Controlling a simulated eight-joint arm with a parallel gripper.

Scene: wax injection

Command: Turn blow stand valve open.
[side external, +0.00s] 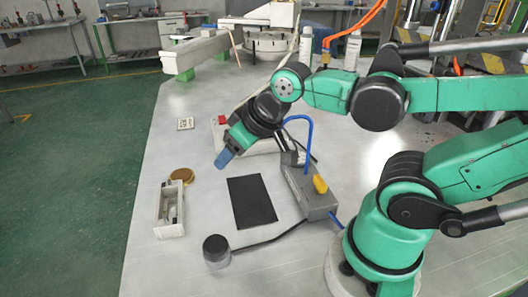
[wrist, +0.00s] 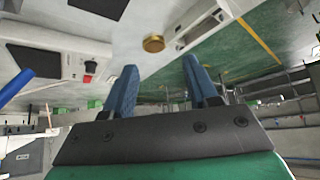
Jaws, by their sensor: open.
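The blow stand (side external: 300,196) is a grey box on the table, right of the black mat, with a bent blue tube (side external: 311,130) rising from it. Its yellow valve handle (side external: 320,184) is on the box's top right side. My gripper (side external: 223,159) is in the air left of the stand, blue fingers pointing down and left, apart from the valve. In the wrist view the fingers (wrist: 160,66) are spread with nothing between them. The valve does not show there; a blue tube (wrist: 14,88) shows at the left edge.
A black mat (side external: 251,201) lies between the stand and a light open-topped box (side external: 170,212). A brass disc (side external: 182,175) lies behind that box. A dark-topped jar (side external: 216,250) stands in front. A white unit with a red button (side external: 222,120) is behind my gripper. Bare table lies left.

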